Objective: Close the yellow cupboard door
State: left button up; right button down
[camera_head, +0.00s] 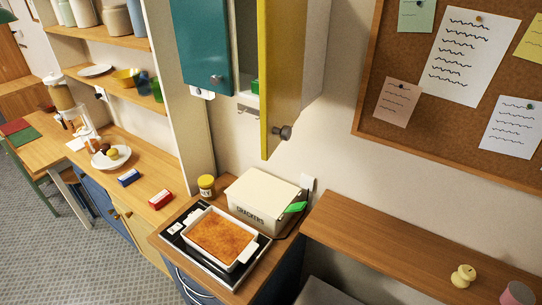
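The yellow cupboard door (280,82) stands swung open at the top middle of the head view, seen nearly edge-on. Its dark round knob (283,132) is near the lower right of the door. The white cupboard body (317,40) shows behind it, with a green item (254,87) low inside. A teal door (205,48) with its own knob hangs to the left. Neither of my grippers shows in this view.
Below are a white dish of baked food (222,238) on a hob and a box marked "CRACKERS" (262,200). An open wooden shelf unit (110,40) stands at left. A corkboard (440,155) is at right, above a wooden ledge (390,250).

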aim_at(282, 25)
jog(key=z, duration=1.8)
jog(key=k, duration=0.55)
jog(key=u, duration=1.45)
